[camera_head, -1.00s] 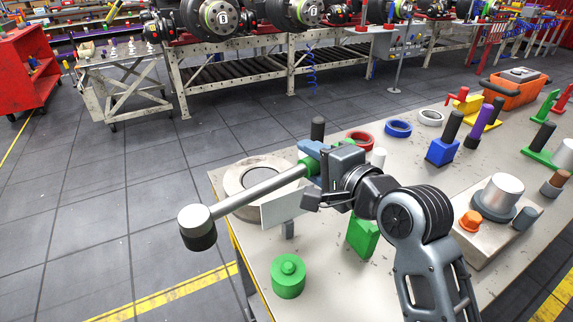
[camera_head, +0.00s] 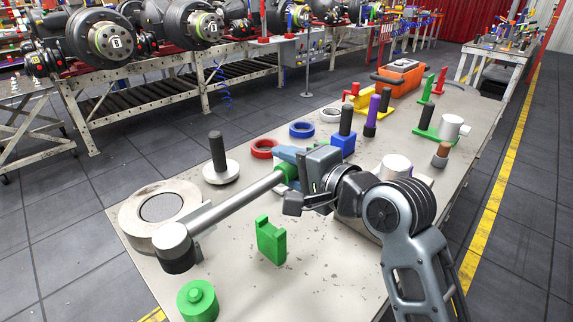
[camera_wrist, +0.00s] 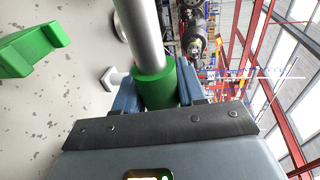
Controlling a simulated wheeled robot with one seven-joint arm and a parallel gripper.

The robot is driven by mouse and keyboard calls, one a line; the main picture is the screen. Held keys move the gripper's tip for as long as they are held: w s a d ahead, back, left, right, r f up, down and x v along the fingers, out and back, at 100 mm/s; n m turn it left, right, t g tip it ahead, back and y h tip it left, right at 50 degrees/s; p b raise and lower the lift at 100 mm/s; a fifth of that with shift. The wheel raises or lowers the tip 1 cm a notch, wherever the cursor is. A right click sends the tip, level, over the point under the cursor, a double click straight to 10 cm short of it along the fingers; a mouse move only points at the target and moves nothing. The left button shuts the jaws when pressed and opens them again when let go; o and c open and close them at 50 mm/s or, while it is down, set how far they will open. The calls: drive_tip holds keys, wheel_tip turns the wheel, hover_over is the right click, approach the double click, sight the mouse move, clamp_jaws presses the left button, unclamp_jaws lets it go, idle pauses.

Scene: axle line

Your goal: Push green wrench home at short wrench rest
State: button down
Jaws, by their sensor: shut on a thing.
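The green wrench (camera_head: 236,204) is a long grey bar with a green collar and a cylindrical, dark-ended head at its lower left. My gripper (camera_head: 287,172) is shut on the green collar, which also shows between the jaws in the wrist view (camera_wrist: 156,88). The wrench slants across the table, its head near the left edge. A green notched block (camera_head: 271,241), seemingly the short wrench rest, stands below the bar in the picture, apart from it. It also shows at upper left in the wrist view (camera_wrist: 32,48).
A large pale ring (camera_head: 135,211) lies behind the wrench head. A green knobbed cylinder (camera_head: 197,300) stands at the front corner. A dark post on a white disc (camera_head: 219,172), red ring (camera_head: 263,148) and blue block (camera_head: 342,144) stand behind. The table's front middle is bare.

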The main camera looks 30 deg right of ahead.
drive_tip(key=shift+r+p, duration=0.2)
drive_tip(key=shift+p, duration=0.25)
wheel_tip(320, 180, down, 6)
drive_tip(key=b, duration=0.3)
drive_tip(key=shift+b, duration=0.4)
drive_tip(key=shift+p, duration=0.9)
idle(1.5)
drive_tip(key=shift+f+b, duration=1.15)
drive_tip(key=shift+f, duration=0.9)
idle(0.4)
drive_tip(key=c, duration=0.6)
unclamp_jaws()
drive_tip(key=shift+o, duration=0.2)
drive_tip(key=shift+s+f, duration=0.1)
drive_tip(key=shift+f, duration=0.05)
drive_tip(key=shift+s, duration=0.25)
drive_tip(key=v, duration=0.7)
drive_tip(key=shift+r+b, duration=0.2)
drive_tip(key=shift+b, duration=0.15)
drive_tip(key=shift+s+d, duration=0.1)
